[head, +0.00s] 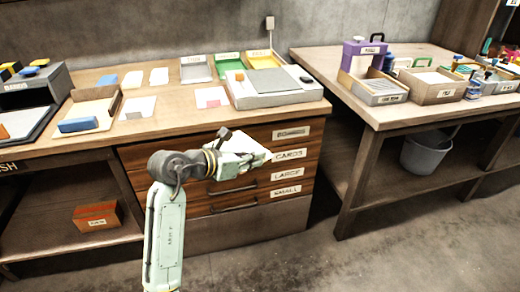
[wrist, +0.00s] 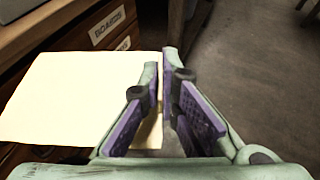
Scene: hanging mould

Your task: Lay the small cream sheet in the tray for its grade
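A cream sheet (wrist: 80,98) stands out to the left of my gripper (wrist: 166,85) in the wrist view, with its right edge between the purple-padded fingers. The fingers are close together on that edge. In the head view my gripper (head: 262,158) is in front of the drawer unit, below the bench top, and the sheet (head: 240,143) shows pale beside it. Three shallow trays stand in a row at the back of the bench: a grey one (head: 195,72), a green one (head: 229,65) and a yellow one (head: 262,61). Their labels are too small to read.
A grey flat device (head: 275,87) stands at the bench's right end, in front of the trays. Pale sheets (head: 138,107), a pink-marked sheet (head: 212,97) and an open box (head: 97,105) lie left. Labelled drawers (head: 240,180) are behind my gripper. Another table (head: 415,109) stands right, past a gap.

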